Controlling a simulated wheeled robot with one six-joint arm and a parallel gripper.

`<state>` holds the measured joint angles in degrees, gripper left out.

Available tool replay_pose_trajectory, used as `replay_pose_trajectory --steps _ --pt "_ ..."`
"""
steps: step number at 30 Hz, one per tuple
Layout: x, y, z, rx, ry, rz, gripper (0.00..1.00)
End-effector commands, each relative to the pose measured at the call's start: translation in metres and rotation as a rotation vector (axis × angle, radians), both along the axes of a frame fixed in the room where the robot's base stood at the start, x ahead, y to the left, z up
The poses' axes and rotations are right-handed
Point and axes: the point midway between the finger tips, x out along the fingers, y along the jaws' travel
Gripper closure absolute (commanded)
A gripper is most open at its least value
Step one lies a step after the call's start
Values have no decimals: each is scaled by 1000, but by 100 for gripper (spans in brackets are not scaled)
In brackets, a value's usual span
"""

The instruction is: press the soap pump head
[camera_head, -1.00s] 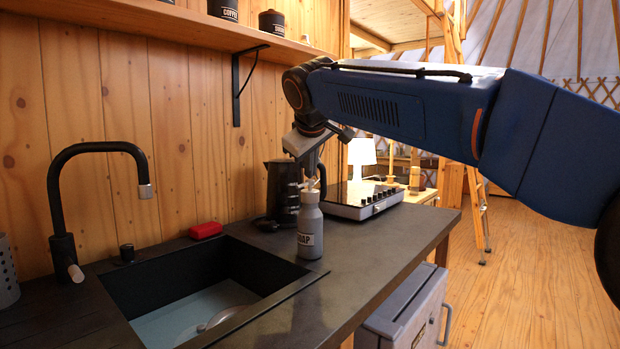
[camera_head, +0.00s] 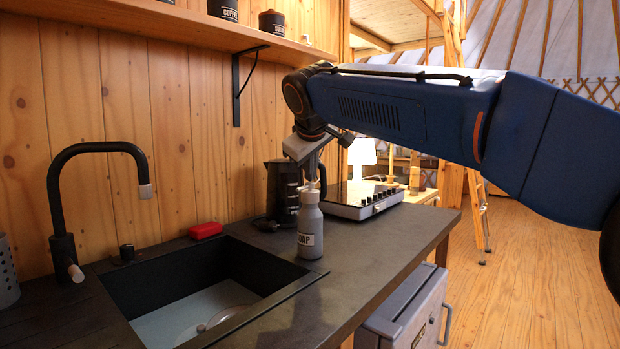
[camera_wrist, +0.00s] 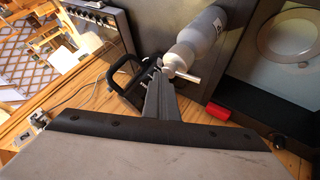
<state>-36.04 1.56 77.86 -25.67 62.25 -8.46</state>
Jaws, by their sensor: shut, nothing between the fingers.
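The grey soap bottle (camera_head: 310,232) stands upright on the dark counter, right of the sink, with a label on its front. Its white pump head (camera_wrist: 180,66) shows with its spout in the wrist view, right at the tip of my gripper (camera_wrist: 158,72). In the head view my gripper (camera_head: 311,180) points down at the top of the bottle, fingers shut and empty. It looks touching or almost touching the pump head; I cannot tell which. The pump head is partly hidden by the fingers in the head view.
A black kettle (camera_head: 281,190) stands close behind the bottle, and a cooktop (camera_head: 352,205) lies to its right. The sink (camera_head: 205,327) with a black faucet (camera_head: 100,150) is at the left. A red sponge-like block (camera_head: 205,230) lies behind the sink. A shelf (camera_head: 180,22) runs above.

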Motion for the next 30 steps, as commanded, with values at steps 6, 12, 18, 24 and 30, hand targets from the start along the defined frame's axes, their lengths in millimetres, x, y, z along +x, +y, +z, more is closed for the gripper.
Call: replay_pose_trajectory --steps 6,12,18,24,30 --pt "0 0 0 0 1 0 100" --pt "1 0 7 -1 1 -1 100" --pt "0 0 17 -1 0 1 100" --pt "0 0 25 0 0 0 100" --pt "0 0 25 0 0 0 100"
